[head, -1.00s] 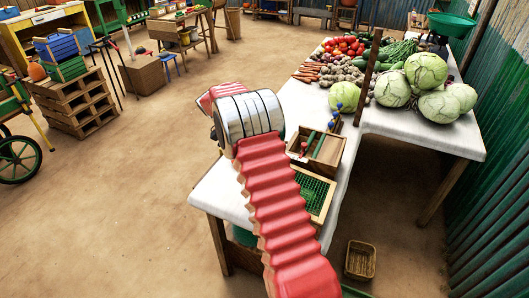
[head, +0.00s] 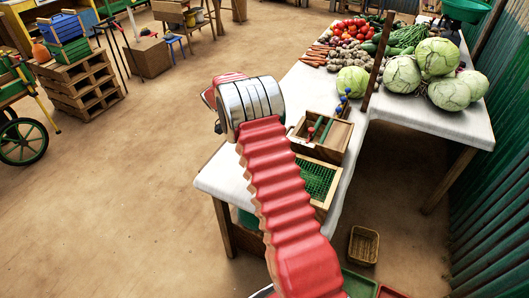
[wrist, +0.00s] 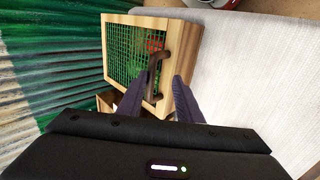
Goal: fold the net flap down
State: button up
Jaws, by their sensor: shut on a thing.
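The net flap (wrist: 132,50) is a pale wooden frame with green mesh, in the upper middle of the wrist view. A dark handle (wrist: 158,72) is on its right side. My gripper (wrist: 160,92) has its two dark fingers on either side of this handle and is shut on it. In the head view, a wooden frame with green mesh (head: 317,180) shows on the white-covered table, partly behind my red arm. My fingers are hidden there. I cannot tell the flap's exact angle.
A wooden box (head: 321,134) with red, green and blue items stands behind the mesh frame. Cabbages (head: 437,54) and other vegetables cover the table's far part. A wicker basket (head: 363,245) is on the floor beside the table.

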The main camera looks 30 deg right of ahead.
jog(key=shift+o, duration=0.5)
jog(key=v, duration=1.3)
jog(key=shift+w+r, duration=0.2)
jog(key=shift+w, duration=0.05)
jog(key=shift+a, duration=0.1)
dwell(0.4)
